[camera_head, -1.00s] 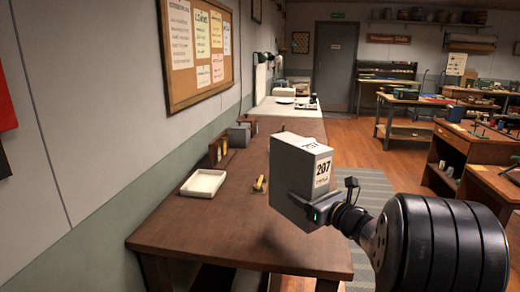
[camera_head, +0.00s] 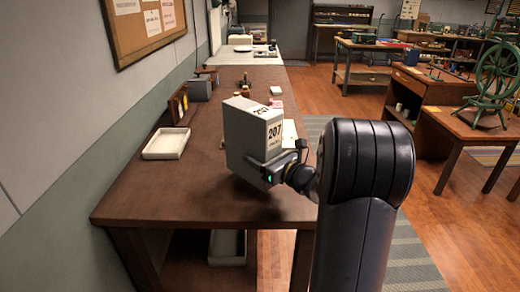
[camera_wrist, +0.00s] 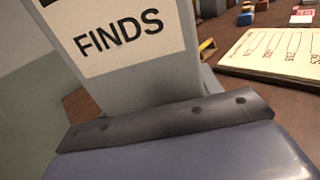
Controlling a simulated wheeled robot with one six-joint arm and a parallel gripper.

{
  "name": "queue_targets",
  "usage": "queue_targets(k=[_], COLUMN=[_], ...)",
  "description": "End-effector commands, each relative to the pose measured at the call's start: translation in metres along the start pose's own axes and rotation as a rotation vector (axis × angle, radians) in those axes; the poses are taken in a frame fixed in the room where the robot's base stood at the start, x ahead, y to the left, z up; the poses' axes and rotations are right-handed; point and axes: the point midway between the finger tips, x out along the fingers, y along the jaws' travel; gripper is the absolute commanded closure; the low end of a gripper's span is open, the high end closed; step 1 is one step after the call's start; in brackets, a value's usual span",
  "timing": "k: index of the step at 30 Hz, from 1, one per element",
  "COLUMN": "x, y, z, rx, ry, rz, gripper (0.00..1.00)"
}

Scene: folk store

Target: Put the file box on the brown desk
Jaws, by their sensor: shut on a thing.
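The file box (camera_head: 247,137) is grey with a white label reading 207. In the head view it is tilted a little and sits over the front half of the brown desk (camera_head: 160,205). My gripper (camera_head: 272,172) is shut on the box at its lower right side. In the wrist view the box (camera_wrist: 150,80) fills the upper left, with a label reading FINDS, and a dark gripper edge lies across it. Its underside is close to the desk top; I cannot tell whether it touches.
A white tray (camera_head: 167,144) lies on the desk to the left of the box. Small items and a paper sheet (camera_wrist: 275,50) lie behind and right of it. A grey container (camera_head: 199,89) stands by the wall. The desk's front left area is bare.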

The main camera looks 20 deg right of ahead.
Motion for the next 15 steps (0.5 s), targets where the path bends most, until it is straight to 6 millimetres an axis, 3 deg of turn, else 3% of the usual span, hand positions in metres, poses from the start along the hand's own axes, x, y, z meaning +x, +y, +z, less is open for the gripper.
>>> queue_targets(k=[6, 15], x=[0.0, 0.0], y=[0.0, 0.0], z=[-0.026, -0.029], rx=[0.001, -0.003], ry=[-0.004, -0.006], rz=[0.0, 0.001], gripper=[0.99, 0.99])
